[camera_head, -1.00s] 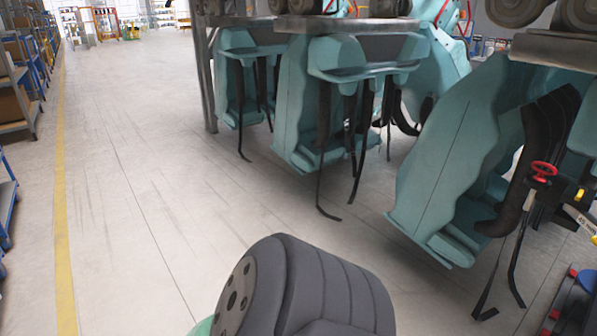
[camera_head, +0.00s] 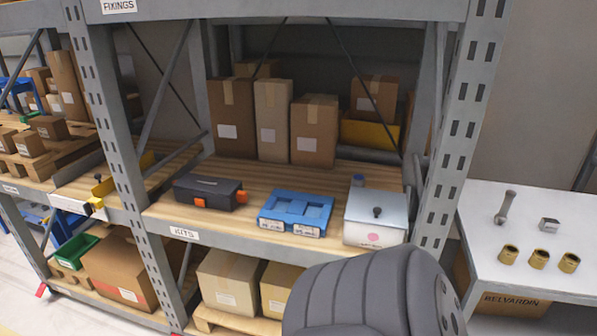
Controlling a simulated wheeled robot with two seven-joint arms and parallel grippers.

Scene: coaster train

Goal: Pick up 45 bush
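Three small brass-coloured cylinders, which look like bushes, stand in a row on the white table at the right: the left one (camera_head: 509,255), the middle one (camera_head: 539,259) and the right one (camera_head: 569,263). No size marking can be read on them, so I cannot tell which is the 45 bush. A blue case (camera_head: 297,210) with two small white labels lies on the shelf marked KITS; the label text is too small to read surely. A dark grey link of my own arm fills the bottom centre. Neither of my grippers is in view.
The white table (camera_head: 490,215) also holds a metal tool (camera_head: 505,207) and a small metal block (camera_head: 549,225). A shelf post (camera_head: 462,130) stands left of it. The KITS shelf holds a black toolbox (camera_head: 209,191), a white lidded box (camera_head: 376,218) and cardboard boxes (camera_head: 314,130).

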